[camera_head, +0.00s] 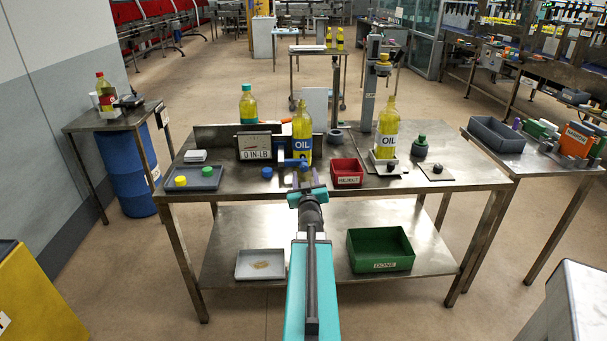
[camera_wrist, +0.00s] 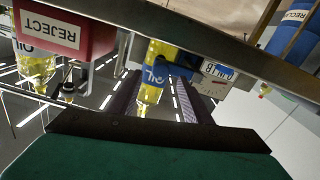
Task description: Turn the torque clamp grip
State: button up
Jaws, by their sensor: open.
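The torque tester stands on the steel bench with its dial display (camera_head: 254,147) reading 0 IN-LB; the dial also shows in the wrist view (camera_wrist: 214,78). A blue clamp grip (camera_head: 290,162) sits right of the dial, at the lower part of a yellow oil bottle (camera_head: 302,135). The bottle stands upright, its top showing no coloured cap. My gripper (camera_head: 306,183) is at the bench's front edge, in front of the bottle and grip. In the wrist view, which is upside down, its open jaws (camera_wrist: 155,98) have the bottle (camera_wrist: 152,85) beyond them. The jaws appear empty.
A red REJECT bin (camera_head: 347,172) stands right of the bottle; it looks close in the wrist view (camera_wrist: 68,35). A tray with caps (camera_head: 208,184) lies left. Another oil bottle (camera_head: 387,130) stands right. A green DONE bin (camera_head: 380,248) is on the lower shelf.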

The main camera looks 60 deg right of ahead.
aim_at(304, 168)
jog(key=shift+x, duration=2.1)
jog(key=c, duration=1)
jog(key=shift+a, duration=0.45)
jog(key=shift+c, duration=0.3)
jog(key=shift+d, duration=0.35)
jog(key=shift+r+p, duration=0.1)
jog(key=shift+p, duration=0.3)
jog(key=shift+d+m, duration=0.1)
jog(key=shift+m, duration=0.2)
